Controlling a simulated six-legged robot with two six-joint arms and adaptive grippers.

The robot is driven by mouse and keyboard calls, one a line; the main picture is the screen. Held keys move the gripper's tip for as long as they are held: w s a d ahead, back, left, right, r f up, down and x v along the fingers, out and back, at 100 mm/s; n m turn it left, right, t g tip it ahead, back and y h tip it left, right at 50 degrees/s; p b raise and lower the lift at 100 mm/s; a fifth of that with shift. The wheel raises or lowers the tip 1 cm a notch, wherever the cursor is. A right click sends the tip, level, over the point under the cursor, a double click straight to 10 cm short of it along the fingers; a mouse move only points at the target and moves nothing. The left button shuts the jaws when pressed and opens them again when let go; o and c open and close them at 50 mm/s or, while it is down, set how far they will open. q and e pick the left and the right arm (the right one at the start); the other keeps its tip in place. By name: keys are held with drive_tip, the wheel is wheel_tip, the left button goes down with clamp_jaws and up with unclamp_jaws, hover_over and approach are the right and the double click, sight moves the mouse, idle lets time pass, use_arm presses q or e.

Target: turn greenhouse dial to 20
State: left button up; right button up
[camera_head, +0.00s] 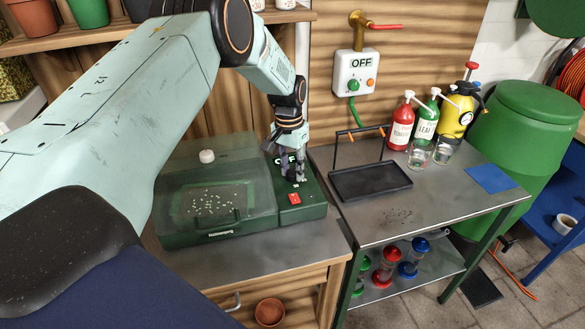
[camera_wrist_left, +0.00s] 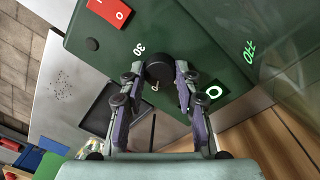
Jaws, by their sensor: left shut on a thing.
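The greenhouse (camera_head: 215,195) is a green box with a clear lid, on the bench in the head view. Its dark green control panel (camera_head: 312,192) is at its right end and also fills the top of the left wrist view (camera_wrist_left: 190,30). My left gripper (camera_head: 293,176) points down at the panel. In the left wrist view its fingers (camera_wrist_left: 158,80) are shut on the black dial knob (camera_wrist_left: 158,66), one on each side. Marks 30 and 0 show around the knob; another mark is partly hidden. A green display (camera_wrist_left: 249,50) reads OFF. My right gripper is not in view.
A red switch (camera_head: 294,198) sits on the panel near the gripper. Right of it a metal table (camera_head: 365,205) carries a black tray (camera_head: 370,181), a red bottle (camera_head: 401,127) and a green bottle (camera_head: 425,125). A wall box (camera_head: 355,75) reads OFF.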

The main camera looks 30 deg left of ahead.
sight(290, 171)
use_arm(q)
drive_tip(key=o, duration=1.1)
drive_tip(key=shift+s, duration=0.1)
drive_tip(key=shift+o, duration=0.2)
wheel_tip(290, 171, up, 12)
drive_tip(key=shift+a, duration=0.35)
drive_tip(key=shift+r, duration=0.1)
